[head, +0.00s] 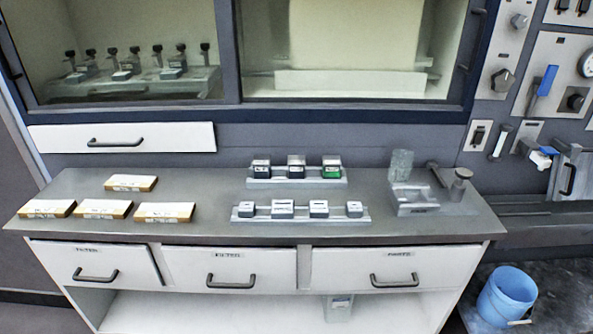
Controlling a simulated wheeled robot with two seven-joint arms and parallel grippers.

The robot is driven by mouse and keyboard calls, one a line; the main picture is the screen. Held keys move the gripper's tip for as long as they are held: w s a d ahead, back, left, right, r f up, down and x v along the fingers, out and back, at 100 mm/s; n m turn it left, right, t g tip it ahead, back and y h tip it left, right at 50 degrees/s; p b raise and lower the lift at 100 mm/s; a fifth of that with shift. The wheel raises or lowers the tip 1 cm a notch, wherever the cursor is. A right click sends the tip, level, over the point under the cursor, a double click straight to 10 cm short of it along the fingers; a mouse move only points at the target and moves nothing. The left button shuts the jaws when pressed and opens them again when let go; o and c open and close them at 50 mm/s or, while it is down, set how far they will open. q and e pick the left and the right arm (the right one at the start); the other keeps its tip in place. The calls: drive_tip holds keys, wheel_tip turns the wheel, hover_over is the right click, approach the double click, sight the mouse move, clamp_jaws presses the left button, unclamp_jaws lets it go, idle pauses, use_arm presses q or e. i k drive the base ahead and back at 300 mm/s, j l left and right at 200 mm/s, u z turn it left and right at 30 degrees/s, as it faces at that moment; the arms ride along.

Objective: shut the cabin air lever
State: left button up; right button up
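Several controls sit on the dark wall panel at the right, and none has a label I can read, so I cannot tell which is the cabin air lever. A blue-handled lever (547,80) is on the upper panel, tilted a little from upright. Lower down are a small grey-handled lever (501,140) and a valve with a blue and white handle (541,157), its handle lying roughly sideways. Neither of my grippers is in view.
A grey bench (385,228) with drawers fills the front, holding yellowish packs (130,183), two racks of small blocks (240,214) and a metal fixture (415,198). A blue bucket (507,295) stands at lower right. Glazed windows (340,85) are behind.

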sight(543, 90)
drive_tip(key=z, duration=1.25)
